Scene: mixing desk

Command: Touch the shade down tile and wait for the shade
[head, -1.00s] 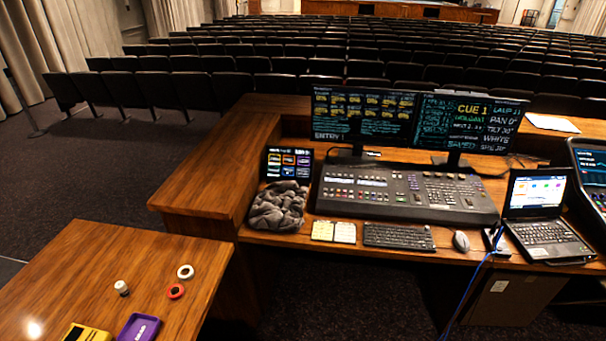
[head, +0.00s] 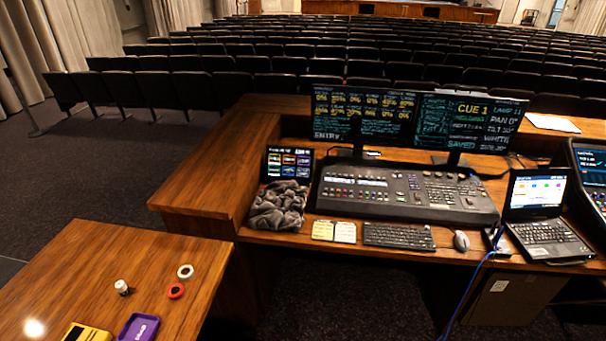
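A small tablet (head: 289,163) with several coloured tiles stands upright at the left end of the desk, behind a crumpled grey cloth. Its tile labels are too small to read, so I cannot tell which one is the shade down tile. Two dark monitors, a left one (head: 362,115) and a right one (head: 469,122), stand behind the lighting console; the right one shows CUE 1. No window shade can be made out. Neither of my grippers is in view.
The lighting console (head: 405,194), grey cloth (head: 278,206), keyboard (head: 398,236), mouse (head: 461,241) and laptop (head: 540,215) crowd the desk. A side table (head: 90,265) at lower left holds a white ring (head: 185,271), red ring (head: 176,291), purple tray (head: 138,327) and yellow box (head: 87,332).

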